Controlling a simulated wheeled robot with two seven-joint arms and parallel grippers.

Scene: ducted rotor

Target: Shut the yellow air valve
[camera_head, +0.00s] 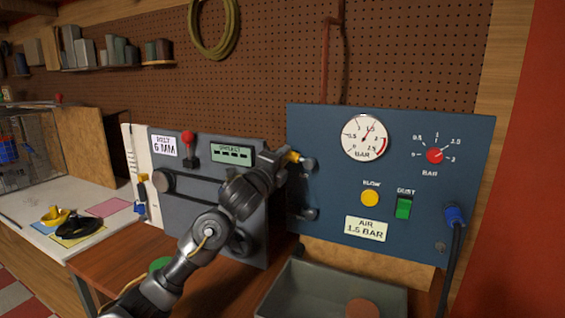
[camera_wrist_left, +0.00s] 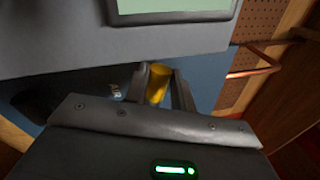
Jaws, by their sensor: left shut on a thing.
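The yellow air valve (camera_head: 292,156) is at the left edge of the blue air panel, mostly hidden by my left gripper (camera_head: 284,160). In the left wrist view, the yellow valve handle (camera_wrist_left: 157,84) stands between the two fingers of my left gripper (camera_wrist_left: 160,90). The gripper is shut on it. The handle's exact turn is hard to tell. My right gripper is in neither view.
The blue panel (camera_head: 330,230) carries a gauge (camera_head: 364,138), a red knob (camera_head: 434,156), a yellow button (camera_head: 369,198) and a green switch (camera_head: 403,207). A grey machine (camera_head: 200,165) with a red-knobbed lever stands left. A grey bin (camera_head: 285,290) lies below.

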